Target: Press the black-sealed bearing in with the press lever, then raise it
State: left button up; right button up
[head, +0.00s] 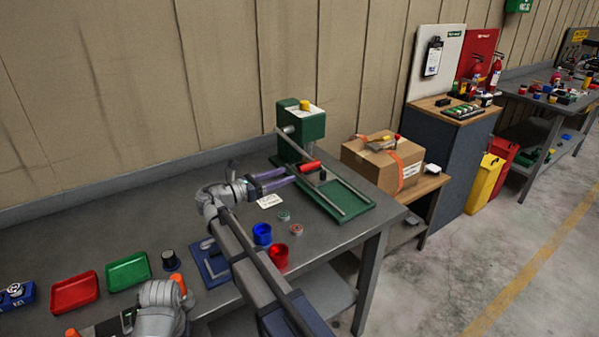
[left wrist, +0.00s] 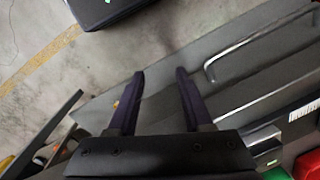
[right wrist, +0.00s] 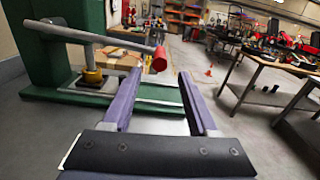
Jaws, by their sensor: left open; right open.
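The green press (head: 303,128) stands at the right end of the grey bench. Its steel lever ends in a red grip (head: 309,166), which also shows in the right wrist view (right wrist: 159,60). My right gripper (head: 291,176) is open, its purple fingers pointing towards the red grip; the grip appears beyond the fingertips, not held. Under the press ram a yellow part (right wrist: 92,76) sits on a pale plate (right wrist: 88,87); I cannot make out a black-sealed bearing in it. My left gripper (left wrist: 160,78) is open and empty, with bench and floor behind it.
Two small bearings, greenish (head: 284,215) and reddish (head: 296,230), lie on the bench by a blue cup (head: 262,234) and a red cup (head: 279,256). Red (head: 75,293) and green (head: 128,271) trays are at left. A cardboard box (head: 382,163) stands right of the press.

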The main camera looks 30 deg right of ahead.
aim_at(302, 169)
jog(key=shift+w+d, duration=0.15)
jog(key=shift+d, duration=1.65)
jog(key=shift+w+d, duration=0.15)
jog(key=shift+d, duration=1.6)
jog(key=shift+c, duration=0.3)
grip_shut()
